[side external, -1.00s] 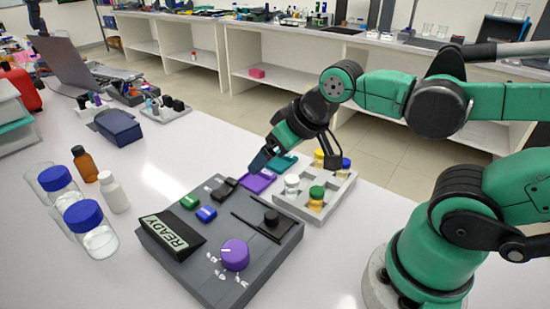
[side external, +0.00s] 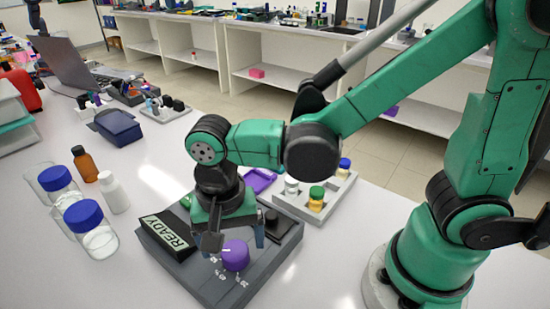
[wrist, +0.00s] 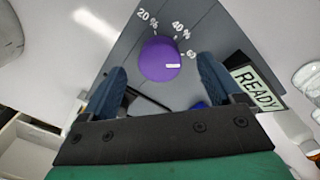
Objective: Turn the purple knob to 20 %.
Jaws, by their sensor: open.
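The purple knob (side external: 236,257) sits on the front of the dark grey rig (side external: 190,275). In the wrist view the knob (wrist: 158,57) shows a white mark on its right side, pointing right and slightly down, just below the lowest visible label, which seems to start with 60. The labels 20 % (wrist: 147,18) and 40 % (wrist: 181,30) are readable above and right of it. My gripper (side external: 237,238) is open above the knob, pointing down. In the wrist view my gripper (wrist: 160,68) has its two blue fingers apart, one to each side of the knob; I cannot tell any contact.
The rig's READY display (side external: 168,232) stands left of the knob. A black slider knob (side external: 272,220) is behind on the right. A grey tray (side external: 325,213) with small capped vials is beyond. Blue-capped bottles (side external: 85,215) stand left. My arm hides part of the rig.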

